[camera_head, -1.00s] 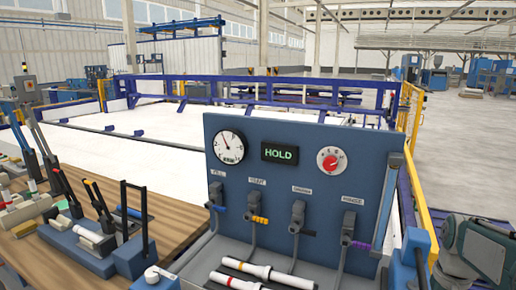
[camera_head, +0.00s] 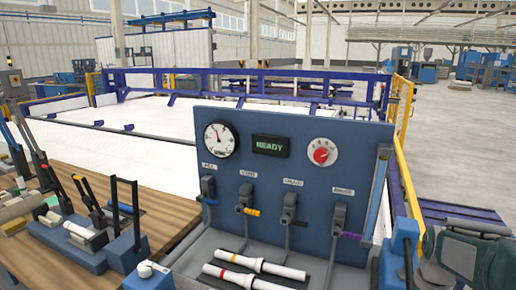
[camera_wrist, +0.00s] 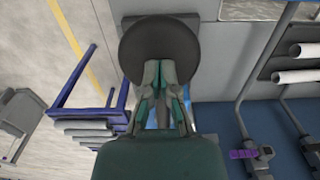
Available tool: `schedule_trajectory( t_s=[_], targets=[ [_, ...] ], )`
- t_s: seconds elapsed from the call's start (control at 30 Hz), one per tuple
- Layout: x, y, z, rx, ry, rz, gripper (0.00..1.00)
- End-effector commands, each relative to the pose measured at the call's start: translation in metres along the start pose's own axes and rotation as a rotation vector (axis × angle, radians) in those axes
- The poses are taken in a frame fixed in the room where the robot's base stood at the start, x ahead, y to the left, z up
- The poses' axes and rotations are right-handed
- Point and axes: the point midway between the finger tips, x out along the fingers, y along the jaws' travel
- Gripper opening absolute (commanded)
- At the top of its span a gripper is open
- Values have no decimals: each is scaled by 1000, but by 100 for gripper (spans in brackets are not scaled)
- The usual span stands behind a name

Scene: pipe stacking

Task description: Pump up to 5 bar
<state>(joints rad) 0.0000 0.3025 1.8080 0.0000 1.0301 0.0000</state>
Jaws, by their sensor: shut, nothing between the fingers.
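A blue panel (camera_head: 235,180) carries a round white gauge (camera_head: 220,141), a black display (camera_head: 270,145) reading READY, and a red knob (camera_head: 321,155). The gauge needle points up and slightly left; its numbers are too small to read. My gripper (camera_wrist: 161,70) is shut and empty. Its fingertips lie over a dark round cap (camera_wrist: 160,42) in the wrist view; I cannot tell whether they touch it. In the head view, a dark-topped blue upright (camera_head: 404,235) stands right of the panel, beside my teal gripper body. My fingertips are not clear there.
Several grey handled valves (camera_head: 246,195) with coloured bands line the panel, including a purple-banded one (camera_head: 340,212). Two white tubes (camera_head: 262,264) lie in front. A wooden bench (camera_head: 150,205) with levers stands left. A yellow rail (camera_head: 405,150) runs behind at right.

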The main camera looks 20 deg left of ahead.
Motion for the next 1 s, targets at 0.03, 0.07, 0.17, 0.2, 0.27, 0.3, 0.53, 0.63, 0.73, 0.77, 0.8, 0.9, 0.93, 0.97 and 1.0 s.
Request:
schedule_trajectory(
  t_s=[0.03,0.07,0.17,0.2,0.27,0.3,0.53,0.63,0.73,0.77,0.8,0.9,0.93,0.97,1.0],
  targets=[
    [2,0,0,0,-2,0,0],
    [3,0,0,0,-3,0,0],
    [6,0,0,0,-3,0,0],
    [8,0,0,0,-4,0,0],
    [9,0,0,0,-3,0,0],
    [10,0,0,0,-3,0,0],
    [17,0,0,0,-3,0,0],
    [20,0,0,0,-3,0,0],
    [23,0,0,0,-3,0,0],
    [24,0,0,0,-3,0,0],
    [24,0,0,0,-2,0,0],
    [24,0,0,0,-2,0,0],
    [25,0,0,0,-2,0,0],
    [25,0,0,0,-3,0,0],
    [26,0,0,0,-3,0,0]
  ],
)
